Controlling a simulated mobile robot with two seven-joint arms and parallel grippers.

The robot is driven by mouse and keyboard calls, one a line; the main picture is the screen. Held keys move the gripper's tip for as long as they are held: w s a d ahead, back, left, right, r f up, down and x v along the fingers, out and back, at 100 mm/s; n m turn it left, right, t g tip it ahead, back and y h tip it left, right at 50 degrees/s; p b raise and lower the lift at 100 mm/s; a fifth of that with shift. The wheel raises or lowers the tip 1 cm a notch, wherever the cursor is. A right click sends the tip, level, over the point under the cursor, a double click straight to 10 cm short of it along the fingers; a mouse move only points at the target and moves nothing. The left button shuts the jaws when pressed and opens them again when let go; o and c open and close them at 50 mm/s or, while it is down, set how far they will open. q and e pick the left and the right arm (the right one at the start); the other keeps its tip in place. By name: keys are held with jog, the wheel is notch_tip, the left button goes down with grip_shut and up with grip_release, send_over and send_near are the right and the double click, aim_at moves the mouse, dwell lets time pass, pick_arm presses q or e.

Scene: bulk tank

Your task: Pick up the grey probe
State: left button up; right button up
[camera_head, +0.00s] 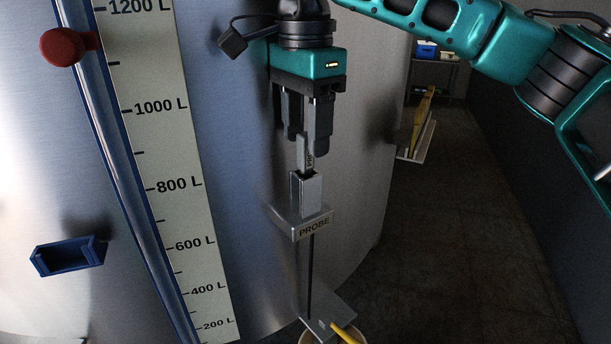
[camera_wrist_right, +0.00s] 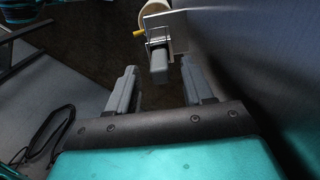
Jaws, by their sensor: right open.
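The grey probe (camera_head: 306,152) stands upright in a metal holder (camera_head: 313,217) labelled PROBE on the side of the steel tank. A thin dark rod hangs down below the holder. My right gripper (camera_head: 306,142) is open, pointing down, with its fingertips around or just beside the top of the probe; the head view does not settle which. In the right wrist view the probe's grey top (camera_wrist_right: 159,62) shows beyond the gap between the open fingers (camera_wrist_right: 160,88), apart from both. My left gripper is not in view.
The tank wall (camera_head: 235,200) curves close behind the holder. A printed litre scale (camera_head: 160,130), a red knob (camera_head: 64,46) and a blue bracket (camera_head: 68,257) are to the left. A round container (camera_head: 357,335) with something yellow stands below. Floor (camera_head: 470,230) is clear at right.

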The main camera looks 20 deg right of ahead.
jog(key=shift+f, duration=0.9)
jog(key=shift+c, duration=0.2)
grip_shut()
jog(key=shift+r, duration=0.1)
